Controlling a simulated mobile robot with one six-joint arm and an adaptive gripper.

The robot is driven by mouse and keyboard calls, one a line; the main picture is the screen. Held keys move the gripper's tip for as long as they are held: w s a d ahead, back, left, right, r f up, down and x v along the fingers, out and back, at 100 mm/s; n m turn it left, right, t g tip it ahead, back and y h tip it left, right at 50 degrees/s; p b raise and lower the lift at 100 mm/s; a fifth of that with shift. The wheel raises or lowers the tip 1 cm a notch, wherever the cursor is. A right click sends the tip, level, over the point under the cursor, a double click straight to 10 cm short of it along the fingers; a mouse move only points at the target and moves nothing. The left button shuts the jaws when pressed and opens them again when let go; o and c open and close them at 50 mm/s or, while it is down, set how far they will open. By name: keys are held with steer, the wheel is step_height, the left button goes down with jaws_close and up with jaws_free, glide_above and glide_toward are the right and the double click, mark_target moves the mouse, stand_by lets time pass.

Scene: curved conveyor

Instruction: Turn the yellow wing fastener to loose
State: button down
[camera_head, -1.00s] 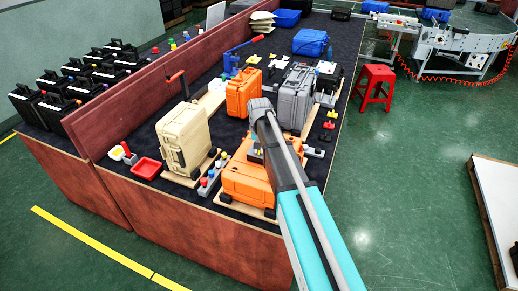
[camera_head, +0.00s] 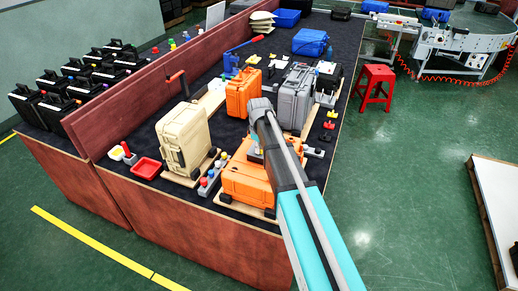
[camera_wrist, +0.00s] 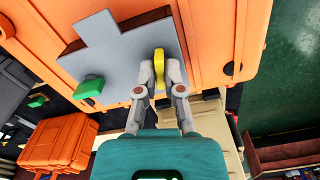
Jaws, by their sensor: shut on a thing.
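The yellow wing fastener (camera_wrist: 159,64) shows in the wrist view, standing on a grey plate (camera_wrist: 113,60) fixed to an orange case (camera_wrist: 225,30). My gripper (camera_wrist: 160,68) has its two fingers on either side of the fastener and is shut on it. A green knob (camera_wrist: 89,87) is on the same plate, left of the fingers. In the head view the orange case (camera_head: 247,185) lies flat near the front of the table. My arm hides the fastener and most of my gripper there.
A tan case (camera_head: 183,142) stands left of the orange case, with a row of coloured knobs (camera_head: 208,182) between them. An upright orange case (camera_head: 242,95) and a grey case (camera_head: 295,98) stand behind. A red tray (camera_head: 146,168) is at the left.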

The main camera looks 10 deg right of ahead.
steer(key=shift+n, duration=1.6)
steer(key=c, duration=0.8)
jaws_free()
steer(key=shift+o, duration=0.2)
steer(key=shift+m, duration=0.3)
